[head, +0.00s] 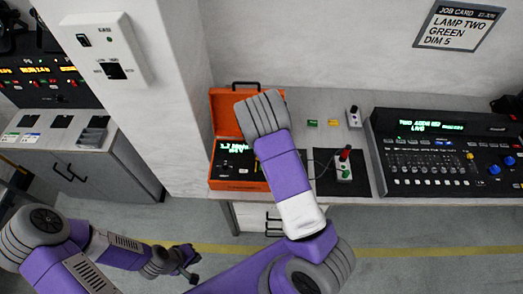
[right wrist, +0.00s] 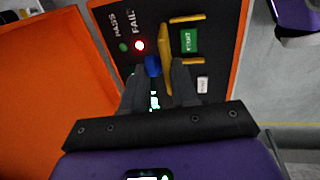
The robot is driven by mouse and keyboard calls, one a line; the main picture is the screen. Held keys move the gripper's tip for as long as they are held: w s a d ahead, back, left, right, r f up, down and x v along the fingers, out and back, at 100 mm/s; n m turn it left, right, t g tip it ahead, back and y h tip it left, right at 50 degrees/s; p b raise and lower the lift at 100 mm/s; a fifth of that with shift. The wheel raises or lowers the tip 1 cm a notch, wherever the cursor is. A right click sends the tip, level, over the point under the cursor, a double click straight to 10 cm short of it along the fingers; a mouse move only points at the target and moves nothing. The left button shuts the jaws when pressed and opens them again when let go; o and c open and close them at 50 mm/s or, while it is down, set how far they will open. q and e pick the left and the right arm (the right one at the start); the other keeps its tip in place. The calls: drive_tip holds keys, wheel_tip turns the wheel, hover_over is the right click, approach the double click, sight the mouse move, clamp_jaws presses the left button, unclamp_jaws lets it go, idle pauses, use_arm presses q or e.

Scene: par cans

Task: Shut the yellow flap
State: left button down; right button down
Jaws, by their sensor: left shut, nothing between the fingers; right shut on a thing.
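The yellow flap (right wrist: 166,50) stands raised, nearly edge-on in the right wrist view, beside the green START button (right wrist: 189,41). Its lower end lies between the fingers of my right gripper (right wrist: 160,82), which is shut on it. A blue part (right wrist: 153,66) shows by the fingertips. The panel belongs to the open orange case (head: 223,184) on the bench in the head view, where my right arm hides the flap and the right gripper. My left gripper (head: 191,272) is shut and empty, low over the floor at the lower left.
Right of the case are a dark mat (head: 327,184) with a small red-topped device (head: 343,164) and a mixing console (head: 440,158). A white pillar (head: 165,100) stands to the left.

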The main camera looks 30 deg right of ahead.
drive_tip(key=shift+t+b, duration=0.3)
drive_tip(key=shift+s+a+f+t+h+b, duration=0.2)
drive_tip(key=shift+s+a+t+h+b, duration=0.4)
drive_tip(key=shift+t+b, duration=0.45)
drive_tip(key=s+t+h+b, duration=0.1)
drive_tip(key=b, duration=0.1)
drive_tip(key=s+a+f+t+h+b, duration=0.1)
drive_tip(key=t+b, duration=0.1)
drive_tip(key=s+f+t+h+b, duration=0.1)
drive_tip(key=b, duration=0.1)
drive_tip(key=shift+a+b, duration=0.2)
drive_tip(key=shift+b, duration=0.15)
drive_tip(key=f+t+h+b, duration=0.1)
drive_tip(key=t+b, duration=0.1)
drive_tip(key=b, duration=0.1)
drive_tip(key=s+f+t+h+b, duration=0.1)
drive_tip(key=t+b, duration=0.1)
drive_tip(key=b, duration=0.2)
drive_tip(key=a+f+t+h+b, duration=0.1)
drive_tip(key=t+b, duration=0.1)
drive_tip(key=b, duration=0.1)
drive_tip(key=shift+s+b, duration=0.3)
drive_tip(key=shift+s, duration=0.1)
drive_tip(key=shift+f+t+h+b, duration=0.15)
drive_tip(key=shift+t+h+b, duration=0.4)
drive_tip(key=shift+b, duration=0.4)
